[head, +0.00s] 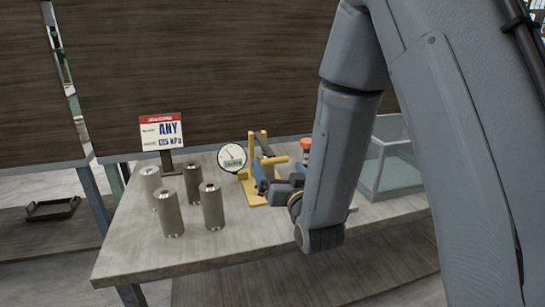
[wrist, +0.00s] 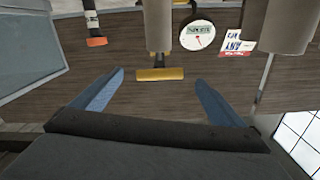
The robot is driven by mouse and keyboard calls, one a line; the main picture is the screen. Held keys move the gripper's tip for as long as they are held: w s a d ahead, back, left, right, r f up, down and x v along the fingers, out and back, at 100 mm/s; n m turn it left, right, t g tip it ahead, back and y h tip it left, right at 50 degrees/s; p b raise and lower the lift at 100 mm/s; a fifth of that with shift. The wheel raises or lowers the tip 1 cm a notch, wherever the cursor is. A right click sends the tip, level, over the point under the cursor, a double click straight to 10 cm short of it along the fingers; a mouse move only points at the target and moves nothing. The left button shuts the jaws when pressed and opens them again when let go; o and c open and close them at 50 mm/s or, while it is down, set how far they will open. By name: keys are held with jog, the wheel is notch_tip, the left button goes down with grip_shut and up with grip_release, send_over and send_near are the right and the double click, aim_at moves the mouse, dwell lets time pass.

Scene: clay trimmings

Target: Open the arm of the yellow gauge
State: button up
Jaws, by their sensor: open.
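The yellow gauge (head: 250,186) stands on the table, with a round white dial (head: 232,157) on its left and an upright yellow frame. A yellow bar (head: 273,160) sticks out near its top. In the wrist view, which looks upside down, a yellow bar (wrist: 160,75) lies across the end of a beige upright piece (wrist: 158,25). My gripper (head: 262,176) is close in front of the gauge. In the wrist view its blue fingers (wrist: 160,80) are open, apart on either side of the bar, with nothing held. Contact cannot be told. My arm hides part of the gauge's right side.
An orange-topped item (head: 305,144) and a clear-walled box (head: 385,165) are to the right. The front of the table is clear.

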aim_at(275, 161)
jog(key=p+x, duration=0.1)
jog(key=x, duration=0.6)
jog(key=shift+w+p, duration=0.2)
jog(key=shift+p, duration=0.15)
